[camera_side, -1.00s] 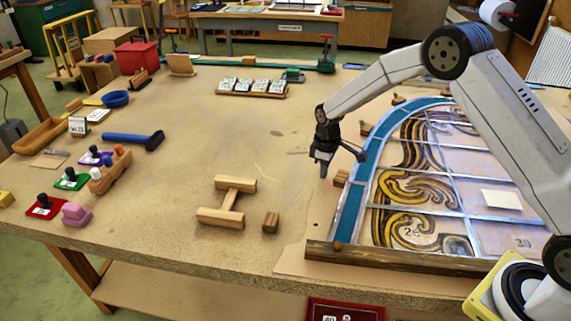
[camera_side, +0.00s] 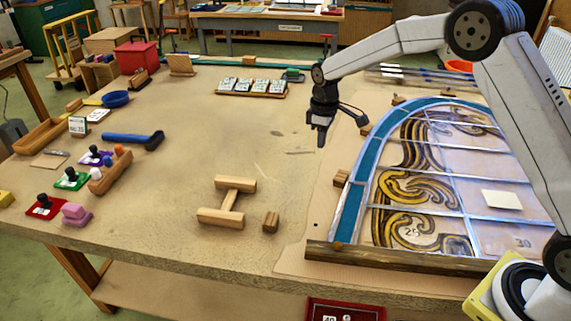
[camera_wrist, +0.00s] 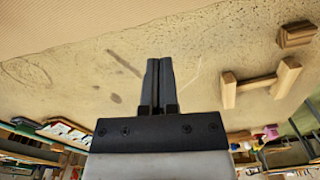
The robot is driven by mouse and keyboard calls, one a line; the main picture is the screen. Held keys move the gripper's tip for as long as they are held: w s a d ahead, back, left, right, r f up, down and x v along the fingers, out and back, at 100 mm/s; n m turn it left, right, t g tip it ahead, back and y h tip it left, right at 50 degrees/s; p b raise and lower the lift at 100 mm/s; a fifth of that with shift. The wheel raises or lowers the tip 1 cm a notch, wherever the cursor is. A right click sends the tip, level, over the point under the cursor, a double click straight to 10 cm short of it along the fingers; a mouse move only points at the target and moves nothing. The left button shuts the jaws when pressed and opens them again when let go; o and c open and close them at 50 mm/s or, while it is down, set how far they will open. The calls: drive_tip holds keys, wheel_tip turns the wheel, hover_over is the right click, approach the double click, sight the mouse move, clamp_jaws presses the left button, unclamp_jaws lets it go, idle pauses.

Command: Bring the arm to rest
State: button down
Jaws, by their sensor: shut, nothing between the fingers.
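My gripper (camera_side: 321,140) hangs above the bench, just left of the leaded panel, pointing down. It is shut and empty. In the wrist view its two fingers (camera_wrist: 159,65) lie together over bare bench top. The leaded panel (camera_side: 425,185), with a blue curved border and yellow and dark swirls, lies on the right of the bench. The gripper is clear of the panel and appears to touch nothing.
A wooden H-shaped piece (camera_side: 229,203) and a small wood block (camera_side: 271,222) lie at the front middle. A blue-handled hammer (camera_side: 135,138) and several stamps lie left. A rack of white tiles (camera_side: 252,87) stands behind. The bench middle is clear.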

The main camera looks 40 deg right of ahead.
drive_tip(key=shift+r, duration=0.15)
drive_tip(key=s+a+m+t, duration=0.1)
drive_tip(key=s+m, duration=0.5)
drive_tip(key=s, duration=1.9)
drive_tip(key=shift+s+a+r+t, duration=0.2)
drive_tip(key=shift+s+r+t, duration=0.15)
drive_tip(key=shift+t, duration=0.45)
